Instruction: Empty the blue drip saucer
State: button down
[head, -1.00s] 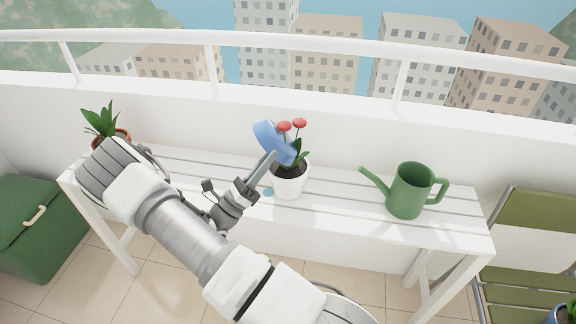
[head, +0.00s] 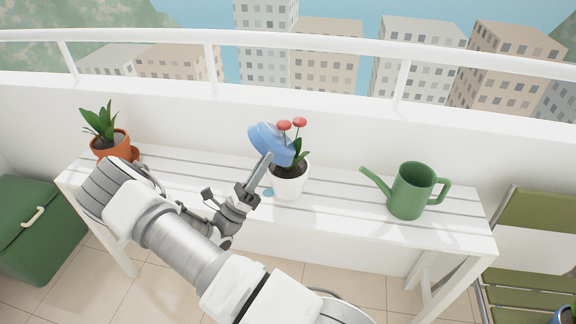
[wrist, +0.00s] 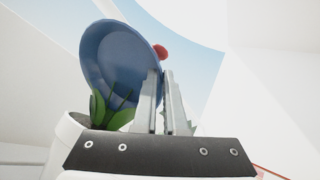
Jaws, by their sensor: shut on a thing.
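The blue drip saucer (head: 268,143) is held steeply tilted above the bench, just left of the red flowers of a white pot. My gripper (head: 264,164) is shut on its rim. In the wrist view the saucer (wrist: 118,58) is nearly on edge, one broad face toward the camera, with no water visible on it. The gripper fingers (wrist: 164,100) meet its right edge. A small light-blue patch (head: 268,191) lies on the bench beside the white pot; I cannot tell whether it is water.
The white flowerpot (head: 290,184) stands close to the saucer, its leaves and stems near it. A green watering can (head: 409,190) stands right on the slatted white bench (head: 345,205). A terracotta pot (head: 110,146) stands at the left. A green box (head: 38,235) is on the floor.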

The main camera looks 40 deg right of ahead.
jog(key=shift+w+a+f+n+t+h+b, duration=0.15)
jog(key=shift+f+n+t+h+b, duration=0.15)
jog(key=shift+n+t, duration=0.4)
jog(key=shift+a+f+n+t+h+b, duration=0.2)
jog(key=shift+f+n+t+b, duration=0.25)
jog(key=shift+t, duration=0.35)
jog(key=shift+r+g, duration=0.1)
jog(key=shift+g, duration=0.2)
